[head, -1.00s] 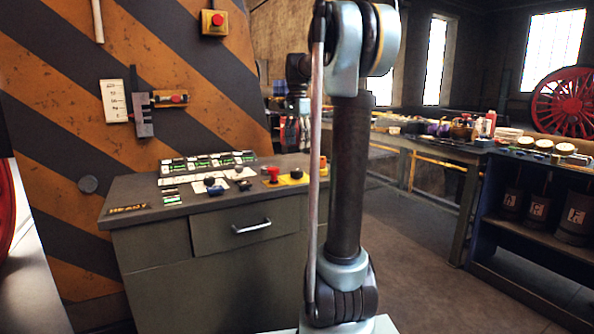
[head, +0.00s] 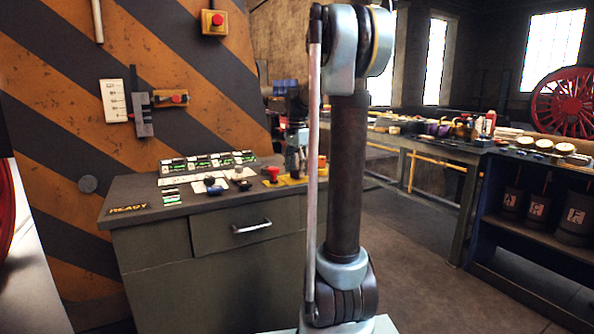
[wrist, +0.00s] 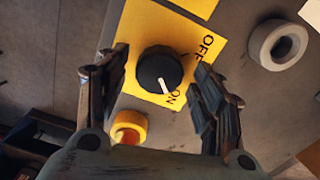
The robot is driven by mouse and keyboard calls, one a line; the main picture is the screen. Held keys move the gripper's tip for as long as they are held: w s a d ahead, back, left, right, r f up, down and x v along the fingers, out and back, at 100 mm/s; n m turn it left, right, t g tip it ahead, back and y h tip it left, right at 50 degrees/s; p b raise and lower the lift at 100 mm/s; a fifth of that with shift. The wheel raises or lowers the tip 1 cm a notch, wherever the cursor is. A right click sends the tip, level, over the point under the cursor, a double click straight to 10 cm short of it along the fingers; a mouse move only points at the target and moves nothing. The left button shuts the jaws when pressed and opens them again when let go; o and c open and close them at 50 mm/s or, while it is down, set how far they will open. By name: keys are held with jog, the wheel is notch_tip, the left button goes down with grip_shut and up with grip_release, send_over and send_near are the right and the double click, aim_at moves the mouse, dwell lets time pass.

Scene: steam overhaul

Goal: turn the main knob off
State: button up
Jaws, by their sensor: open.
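The main knob (wrist: 160,69) is a round black knob with a white pointer line, on a yellow plate (wrist: 140,35) marked OFF and ON. The pointer points toward the ON mark. My gripper (wrist: 158,78) is open, with one finger on each side of the knob in the wrist view. I cannot tell whether the fingers touch it. In the head view my gripper (head: 293,165) is low over the right part of the console, pointing down. The knob is hidden there behind the gripper.
The grey console (head: 140,190) carries a red button (head: 272,172), small switches and several green-lit displays. A workbench (head: 440,143) stands at the right, with open floor between.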

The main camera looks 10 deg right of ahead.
jog(key=shift+c, duration=0.2)
jog(key=c, duration=1)
jog(key=shift+n, duration=0.3)
jog(key=n, duration=0.4)
jog(key=shift+w, duration=0.1)
jog(key=n, duration=0.4)
jog(key=shift+a+n, duration=0.1)
jog(key=shift+n, duration=0.3)
jog(key=n, duration=0.4)
jog(key=shift+n, duration=2.3)
